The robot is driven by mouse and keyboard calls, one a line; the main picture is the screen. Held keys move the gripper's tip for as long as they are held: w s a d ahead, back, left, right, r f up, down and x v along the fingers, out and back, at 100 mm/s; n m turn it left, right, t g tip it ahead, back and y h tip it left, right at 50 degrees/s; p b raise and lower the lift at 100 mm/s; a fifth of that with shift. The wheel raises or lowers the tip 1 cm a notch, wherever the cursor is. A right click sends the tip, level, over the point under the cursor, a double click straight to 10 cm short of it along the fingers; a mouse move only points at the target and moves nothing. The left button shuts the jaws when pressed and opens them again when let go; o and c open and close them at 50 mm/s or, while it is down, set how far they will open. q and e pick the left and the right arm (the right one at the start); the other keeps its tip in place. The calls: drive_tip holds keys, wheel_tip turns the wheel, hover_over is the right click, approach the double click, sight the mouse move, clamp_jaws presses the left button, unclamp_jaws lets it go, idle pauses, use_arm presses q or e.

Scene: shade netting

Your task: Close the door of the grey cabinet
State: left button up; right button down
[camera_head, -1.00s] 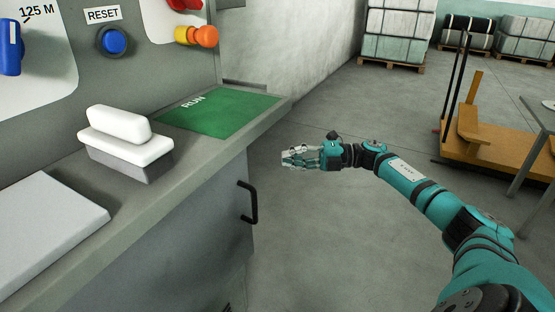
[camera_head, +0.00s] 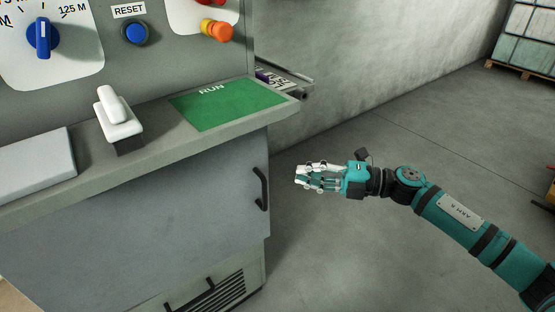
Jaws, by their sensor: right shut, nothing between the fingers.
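The grey cabinet (camera_head: 95,160) fills the left of the head view under a worktop. Its grey door (camera_head: 140,225) faces me and carries a black bar handle (camera_head: 261,188) near its right edge. I cannot tell for sure whether the door stands slightly ajar or is flush. My right gripper (camera_head: 302,175) is shut and empty, pointing left. In the picture it is just right of the handle, with a gap between them, and it touches nothing. My left gripper is not in view.
On the worktop are a green RUN panel (camera_head: 225,103), a white block-shaped handle (camera_head: 118,115) and a grey slab (camera_head: 35,160). A lower front with a black handle (camera_head: 190,295) and vent slots sits under the door. An open tray (camera_head: 290,83) juts out behind.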

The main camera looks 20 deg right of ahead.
sight(255, 158)
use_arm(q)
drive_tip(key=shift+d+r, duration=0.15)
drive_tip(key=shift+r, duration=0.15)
use_arm(e)
drive_tip(key=shift+w+a, duration=1.35)
drive_tip(key=shift+w, duration=0.25)
drive_tip(key=shift+w+a, duration=1.35)
drive_tip(key=shift+w, duration=0.25)
